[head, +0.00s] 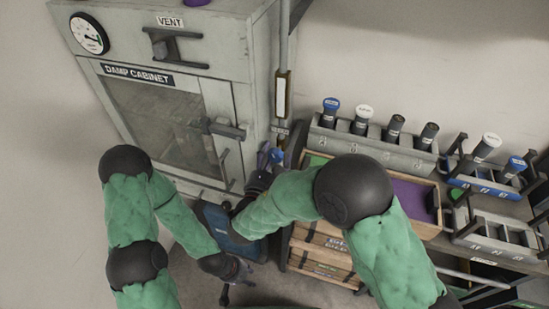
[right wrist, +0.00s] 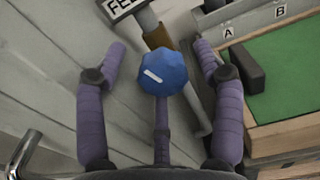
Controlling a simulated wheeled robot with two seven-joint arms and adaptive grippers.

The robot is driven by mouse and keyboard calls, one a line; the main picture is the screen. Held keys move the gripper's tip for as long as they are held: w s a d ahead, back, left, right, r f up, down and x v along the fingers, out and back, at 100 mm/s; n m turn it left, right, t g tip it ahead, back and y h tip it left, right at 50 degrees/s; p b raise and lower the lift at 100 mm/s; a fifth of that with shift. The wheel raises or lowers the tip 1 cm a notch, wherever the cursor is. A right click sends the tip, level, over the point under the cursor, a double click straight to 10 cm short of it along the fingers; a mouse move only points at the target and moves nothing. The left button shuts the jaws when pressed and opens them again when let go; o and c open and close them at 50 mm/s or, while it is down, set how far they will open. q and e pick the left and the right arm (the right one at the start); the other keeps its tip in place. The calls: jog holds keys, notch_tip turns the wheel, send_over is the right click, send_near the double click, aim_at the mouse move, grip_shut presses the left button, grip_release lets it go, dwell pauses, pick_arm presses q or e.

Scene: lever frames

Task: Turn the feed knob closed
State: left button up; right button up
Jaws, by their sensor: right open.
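The feed knob (right wrist: 176,68) is a blue faceted knob with a short white mark slanting down to the right. It sits on a brown and grey pipe beside the cabinet, below a partly cut-off sign (right wrist: 124,6) reading "FEE". In the head view the blue knob (head: 276,156) is small and partly hidden by my right gripper (head: 268,160). In the right wrist view my right gripper (right wrist: 160,50) is open, its purple fingers on either side of the knob with gaps. My left gripper (head: 238,284) hangs low in front of the cabinet, fingers spread, holding nothing visible.
The grey damp cabinet (head: 225,30) stands at left, with a gauge (head: 89,34), a vent handle (head: 178,46) and a door latch (head: 218,128). At right are a rack (head: 372,146) of dark bottles and wooden crates (head: 325,240). A green-lined tray (right wrist: 285,75) lies close right of my right gripper.

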jog(key=shift+w+d, duration=0.1)
jog(key=shift+w, duration=0.1)
jog(key=shift+r, duration=0.1)
jog(key=c, duration=1.1)
jog(key=m+b, duration=0.3)
jog(key=shift+d+r+m, duration=0.1)
jog(key=shift+r+m, duration=0.1)
jog(key=shift+m, duration=0.4)
jog(key=shift+w, duration=0.1)
jog(key=o, duration=1.1)
jog(key=shift+f, duration=0.1)
